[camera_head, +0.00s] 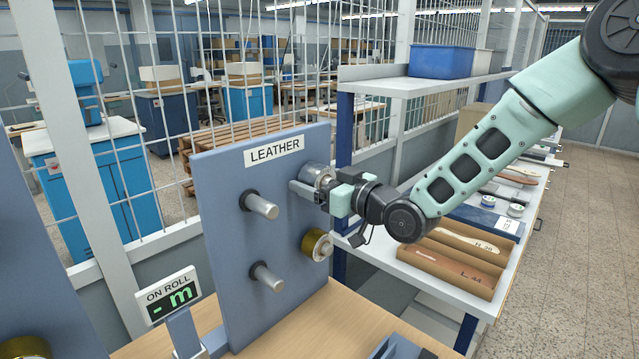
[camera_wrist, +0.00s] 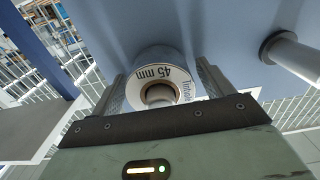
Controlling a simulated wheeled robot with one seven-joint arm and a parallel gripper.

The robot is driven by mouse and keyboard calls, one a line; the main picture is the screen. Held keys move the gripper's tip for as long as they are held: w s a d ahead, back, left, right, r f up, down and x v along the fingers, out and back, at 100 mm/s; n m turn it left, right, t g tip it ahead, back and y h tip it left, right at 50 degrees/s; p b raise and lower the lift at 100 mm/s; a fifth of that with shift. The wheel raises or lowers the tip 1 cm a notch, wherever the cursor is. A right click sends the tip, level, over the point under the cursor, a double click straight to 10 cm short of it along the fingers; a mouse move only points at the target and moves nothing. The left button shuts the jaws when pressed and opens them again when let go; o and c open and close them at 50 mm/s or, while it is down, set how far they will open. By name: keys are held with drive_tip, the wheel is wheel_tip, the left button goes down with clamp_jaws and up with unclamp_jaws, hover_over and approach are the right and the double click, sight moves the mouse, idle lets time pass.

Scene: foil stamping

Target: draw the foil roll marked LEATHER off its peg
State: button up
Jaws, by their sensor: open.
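A blue-grey peg board (camera_head: 228,208) carries a LEATHER label (camera_head: 274,150) at its top. A silver foil roll (camera_head: 317,172) sits on the upper right peg. A gold roll (camera_head: 317,244) hangs below it. My gripper (camera_head: 321,186) is at the silver roll, its fingers open on either side of it. In the wrist view the silver roll (camera_wrist: 158,60) lies between the fingers (camera_wrist: 160,76), its end face marked 45 mm. I cannot tell whether the fingers touch it.
Two bare pegs, upper (camera_head: 261,205) and lower (camera_head: 267,276), stick out at the board's left. An ON ROLL display (camera_head: 168,294) shows "- m". A shelf (camera_head: 428,274) with brown boxes stands right. Another gold roll (camera_head: 25,348) is at bottom left.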

drive_tip(key=c, duration=1)
drive_tip(key=shift+d+r, duration=0.1)
drive_tip(key=shift+b+v, duration=0.6)
drive_tip(key=shift+v, duration=3.8)
